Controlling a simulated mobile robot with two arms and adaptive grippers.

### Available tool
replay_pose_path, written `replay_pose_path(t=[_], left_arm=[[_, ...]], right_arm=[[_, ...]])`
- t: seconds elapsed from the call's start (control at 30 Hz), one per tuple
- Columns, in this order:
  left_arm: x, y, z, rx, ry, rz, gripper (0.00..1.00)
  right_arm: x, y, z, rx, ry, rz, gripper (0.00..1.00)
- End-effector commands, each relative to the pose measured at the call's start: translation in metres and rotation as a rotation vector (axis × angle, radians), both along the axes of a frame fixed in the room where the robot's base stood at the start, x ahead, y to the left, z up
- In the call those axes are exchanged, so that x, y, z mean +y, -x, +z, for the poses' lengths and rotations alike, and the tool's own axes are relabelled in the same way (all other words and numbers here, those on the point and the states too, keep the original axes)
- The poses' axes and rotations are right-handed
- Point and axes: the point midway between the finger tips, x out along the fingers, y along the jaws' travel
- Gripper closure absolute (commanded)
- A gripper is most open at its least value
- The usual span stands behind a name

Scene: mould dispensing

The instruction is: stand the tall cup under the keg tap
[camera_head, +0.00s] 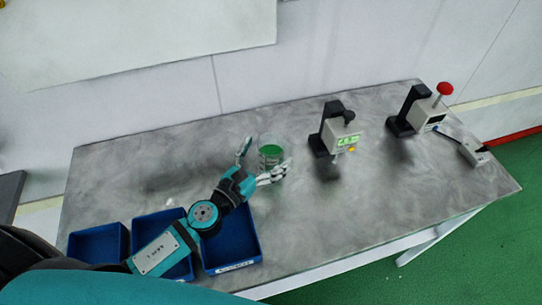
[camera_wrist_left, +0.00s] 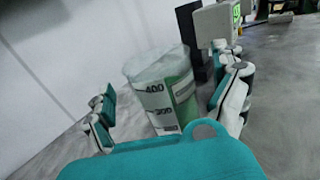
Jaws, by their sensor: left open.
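A clear cup (camera_head: 270,151) with a green band stands upright on the grey table. In the left wrist view the cup (camera_wrist_left: 163,88) shows printed marks, including 400, and a green part. My left gripper (camera_head: 262,161) is open, with one finger to each side of the cup; I cannot tell whether they touch it. A black stand with a pale box and green display (camera_head: 345,140) is right of the cup. A second black stand with a red knob (camera_head: 444,89) is further right. I cannot tell which one is the keg tap. My right gripper is not in view.
Several blue trays stand at the table's front left, including one (camera_head: 259,240) beneath my left arm. The grey table (camera_head: 340,215) is clear in front of the stands. A small pale device (camera_head: 476,152) lies near the right edge. A wall runs behind.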

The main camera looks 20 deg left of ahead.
Motion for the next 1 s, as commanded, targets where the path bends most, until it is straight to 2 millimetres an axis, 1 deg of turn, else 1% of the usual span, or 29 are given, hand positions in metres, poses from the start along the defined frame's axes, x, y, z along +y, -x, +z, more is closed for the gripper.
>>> replay_pose_path(t=[0.03, 0.1, 0.2, 0.43, 0.47, 1.0], left_arm=[[-0.003, -0.009, 0.005, -0.002, 0.002, 0.000, 0.04], [-0.005, -0.017, 0.003, 0.000, 0.002, 0.000, 0.04], [-0.008, -0.023, 0.002, 0.000, 0.001, 0.000, 0.04], [-0.008, -0.024, 0.000, 0.001, 0.001, -0.001, 0.04], [-0.008, -0.024, 0.000, 0.001, 0.001, -0.001, 0.06], [-0.008, -0.024, 0.001, 0.001, 0.000, 0.000, 0.77]], right_arm=[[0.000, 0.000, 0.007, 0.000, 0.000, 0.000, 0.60], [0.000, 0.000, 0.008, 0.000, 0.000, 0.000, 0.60], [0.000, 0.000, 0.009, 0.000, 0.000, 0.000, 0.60], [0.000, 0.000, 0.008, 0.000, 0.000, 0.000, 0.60], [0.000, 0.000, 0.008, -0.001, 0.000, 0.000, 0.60], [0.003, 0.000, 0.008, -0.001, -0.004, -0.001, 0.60]])
